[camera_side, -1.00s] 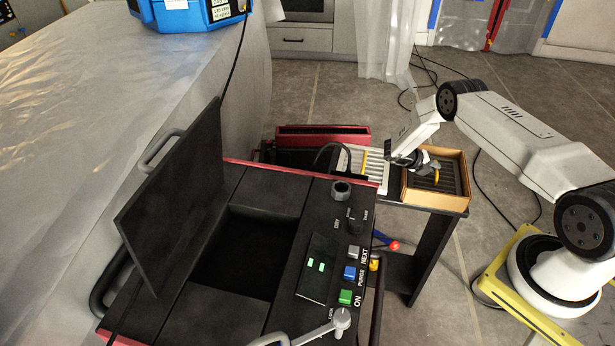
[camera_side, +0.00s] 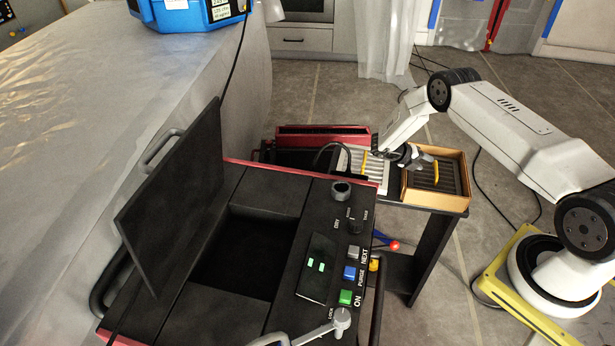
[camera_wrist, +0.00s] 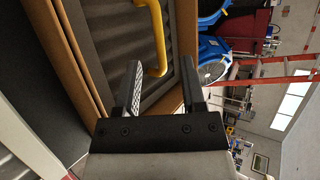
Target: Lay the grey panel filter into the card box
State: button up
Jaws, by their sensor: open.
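The card box (camera_side: 466,197), brown and open-topped, stands at the right end of a black side table. The grey panel filter (camera_side: 420,181), dark and pleated with a yellow handle (camera_side: 436,172), lies inside it. In the wrist view the filter (camera_wrist: 98,25) shows within the box's brown wall (camera_wrist: 62,50), with its yellow handle (camera_wrist: 158,38) standing up. My gripper (camera_side: 414,159) is above the box's left, far part. In the wrist view its two fingers (camera_wrist: 160,82) are apart with nothing held between them, and the handle is beyond the tips. The filter's far edges are partly hidden.
A white pleated panel (camera_side: 352,160) with a yellow handle (camera_side: 365,161) lies left of the box. A red-edged tray (camera_side: 322,131) is behind it. A black machine with an open well (camera_side: 240,255) and raised lid (camera_side: 180,190) stands in front left.

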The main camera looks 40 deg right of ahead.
jog(key=v, duration=0.7)
dwell(0.5)
jog(key=w+a+r+n+t, duration=0.4)
jog(key=w+r+n+t, duration=0.5)
jog(key=r+n, duration=0.25)
jog(key=a+r+n+t+y, duration=0.5)
jog(key=a+r+n, duration=0.2)
jog(key=a+n, duration=0.5)
jog(key=s+a+r+n+g+y, duration=0.25)
jog(key=s+a+n+y, duration=0.25)
jog(key=s+a+n, duration=0.5)
jog(key=s+n+g, duration=0.3)
jog(key=s+n, duration=0.8)
jog(key=s, duration=0.4)
jog(key=shift+f, duration=0.2)
